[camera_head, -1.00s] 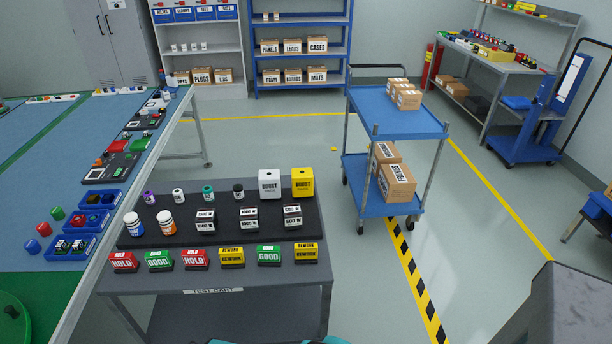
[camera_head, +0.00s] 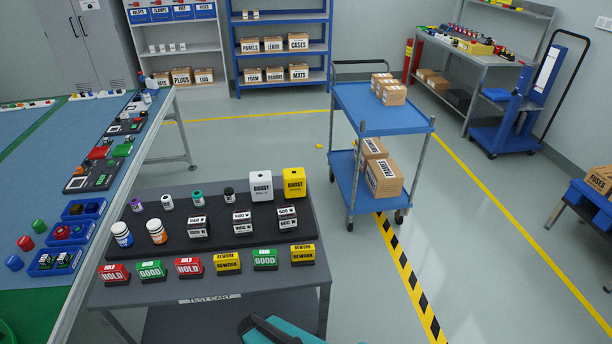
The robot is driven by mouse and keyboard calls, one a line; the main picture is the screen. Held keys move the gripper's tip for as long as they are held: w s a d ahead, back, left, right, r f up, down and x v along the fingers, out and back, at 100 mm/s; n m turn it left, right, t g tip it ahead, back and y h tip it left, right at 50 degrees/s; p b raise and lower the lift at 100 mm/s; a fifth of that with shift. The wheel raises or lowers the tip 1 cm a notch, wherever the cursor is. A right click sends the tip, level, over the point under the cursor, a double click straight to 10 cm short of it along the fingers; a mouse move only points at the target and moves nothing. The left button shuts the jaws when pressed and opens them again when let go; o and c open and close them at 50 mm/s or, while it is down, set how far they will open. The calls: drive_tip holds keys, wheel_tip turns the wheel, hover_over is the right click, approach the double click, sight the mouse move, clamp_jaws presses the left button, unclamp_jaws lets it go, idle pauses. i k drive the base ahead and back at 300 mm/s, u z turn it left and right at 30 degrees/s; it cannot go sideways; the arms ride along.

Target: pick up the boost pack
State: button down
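Two boost packs stand upright side by side at the back right of the dark tray on the test cart. One is a white boost pack (camera_head: 260,187) and the other is a yellow boost pack (camera_head: 293,184). Both have dark lettering on the front and a small dark mark on top. Nothing touches them from above. A teal and black part of my arm shows at the bottom edge, in front of the cart. My gripper cannot be made out in this view.
The test cart (camera_head: 207,299) also carries small bottles, stacked weight-like blocks and a front row of HOLD, GOOD and REWORK blocks. A blue trolley (camera_head: 369,113) with cartons stands behind right. The turntable line's table (camera_head: 33,170) is left. Floor right of the cart is clear.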

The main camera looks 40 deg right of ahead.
sight(260, 182)
drive_tip(key=z, duration=0.75)
drive_tip(key=k, duration=1.05)
drive_tip(key=i, duration=0.75)
